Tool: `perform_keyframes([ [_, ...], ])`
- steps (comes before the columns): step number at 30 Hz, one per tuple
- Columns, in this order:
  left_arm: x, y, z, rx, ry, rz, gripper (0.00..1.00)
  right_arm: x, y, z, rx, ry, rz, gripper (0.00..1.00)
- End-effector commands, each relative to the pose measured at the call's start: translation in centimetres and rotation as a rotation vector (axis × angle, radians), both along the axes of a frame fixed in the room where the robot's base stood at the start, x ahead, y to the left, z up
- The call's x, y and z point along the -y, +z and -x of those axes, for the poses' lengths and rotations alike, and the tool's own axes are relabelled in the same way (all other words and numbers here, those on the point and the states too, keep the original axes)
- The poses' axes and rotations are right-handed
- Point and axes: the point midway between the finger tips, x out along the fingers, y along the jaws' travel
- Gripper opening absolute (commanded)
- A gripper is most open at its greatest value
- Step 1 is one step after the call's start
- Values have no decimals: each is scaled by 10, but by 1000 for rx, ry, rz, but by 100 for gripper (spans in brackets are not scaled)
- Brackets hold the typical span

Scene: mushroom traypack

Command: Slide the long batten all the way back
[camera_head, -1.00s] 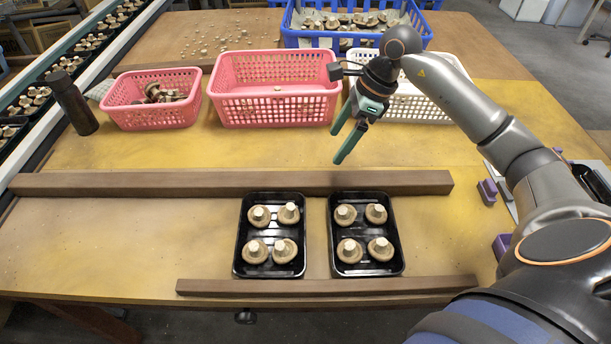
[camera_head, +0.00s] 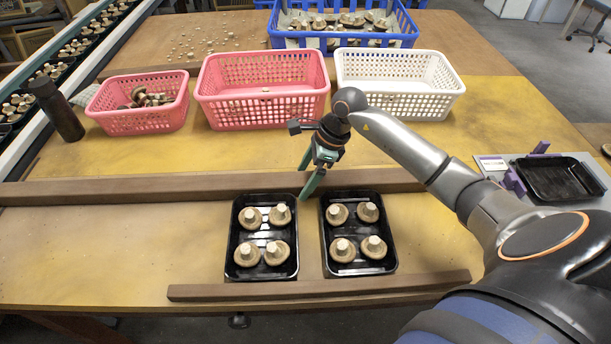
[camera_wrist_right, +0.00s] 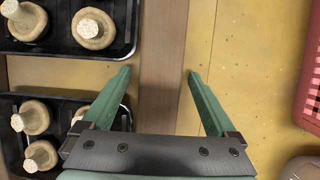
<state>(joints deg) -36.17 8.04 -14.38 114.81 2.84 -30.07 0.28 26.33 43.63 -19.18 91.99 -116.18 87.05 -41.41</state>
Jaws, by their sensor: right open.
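The long batten (camera_head: 130,189) is a dark brown bar lying across the table behind two black trays. It also shows in the right wrist view (camera_wrist_right: 163,60), running between the two fingers. My right gripper (camera_head: 304,183) is open with its green fingers pointing down over the batten. In the right wrist view its fingertips (camera_wrist_right: 158,73) are on either side of the batten, with a gap on the far side. I cannot tell how far down they reach. My left gripper is not in view.
A left tray (camera_head: 236,240) and a right tray (camera_head: 325,235) hold mushrooms in front of the batten. A shorter batten (camera_head: 230,291) lies along the front edge. Bare yellow table (camera_head: 200,150) lies behind, up to two pink baskets (camera_head: 262,112) and a white basket (camera_head: 400,103).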

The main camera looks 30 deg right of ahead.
Motion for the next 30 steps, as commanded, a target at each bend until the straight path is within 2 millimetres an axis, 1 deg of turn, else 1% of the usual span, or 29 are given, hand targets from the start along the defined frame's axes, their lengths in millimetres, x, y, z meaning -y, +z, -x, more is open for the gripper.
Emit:
perform_keyframes([
  [5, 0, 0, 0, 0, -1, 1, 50, 0, 0, 0, 0, 0, 0, 92],
  [27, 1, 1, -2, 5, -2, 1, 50, 0, 1, 0, 1, 0, 0, 9],
  [30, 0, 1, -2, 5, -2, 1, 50, 0, 1, 0, 1, 0, 0, 0],
])
